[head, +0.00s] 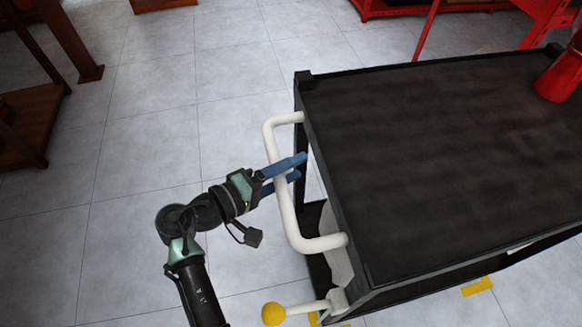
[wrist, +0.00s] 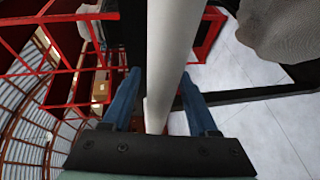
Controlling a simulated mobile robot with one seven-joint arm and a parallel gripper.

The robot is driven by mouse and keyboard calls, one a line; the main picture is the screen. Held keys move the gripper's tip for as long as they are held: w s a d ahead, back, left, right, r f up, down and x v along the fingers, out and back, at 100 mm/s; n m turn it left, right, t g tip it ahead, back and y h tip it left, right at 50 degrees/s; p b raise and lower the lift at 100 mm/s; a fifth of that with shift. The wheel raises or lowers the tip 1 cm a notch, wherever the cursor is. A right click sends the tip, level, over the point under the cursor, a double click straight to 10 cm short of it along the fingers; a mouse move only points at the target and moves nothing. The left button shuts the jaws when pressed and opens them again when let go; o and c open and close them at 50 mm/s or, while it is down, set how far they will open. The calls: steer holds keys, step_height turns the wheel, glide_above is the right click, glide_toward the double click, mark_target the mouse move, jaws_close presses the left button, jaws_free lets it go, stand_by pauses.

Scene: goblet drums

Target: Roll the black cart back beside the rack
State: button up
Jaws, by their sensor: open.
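The black cart (head: 430,150) fills the right side of the head view, with a flat dark top. Its white handle (head: 283,200) sticks out from the cart's left end. My gripper (head: 298,168) is at the handle, its blue fingers on either side of the bar, open. In the wrist view the white handle (wrist: 168,60) runs between the two blue fingers of my gripper (wrist: 160,100), with a gap to each finger. A lever with a yellow knob (head: 273,313) is low on the cart's near left corner. The red rack (head: 540,20) stands at the top right.
A red object (head: 562,75) stands on the cart's top at the right edge. Brown wooden furniture (head: 35,120) is at the left. Yellow marks (head: 477,286) lie on the floor by the cart. The grey tiled floor (head: 150,130) left of the cart is clear.

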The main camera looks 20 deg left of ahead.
jaws_close()
stand_by(0.3)
stand_by(1.2)
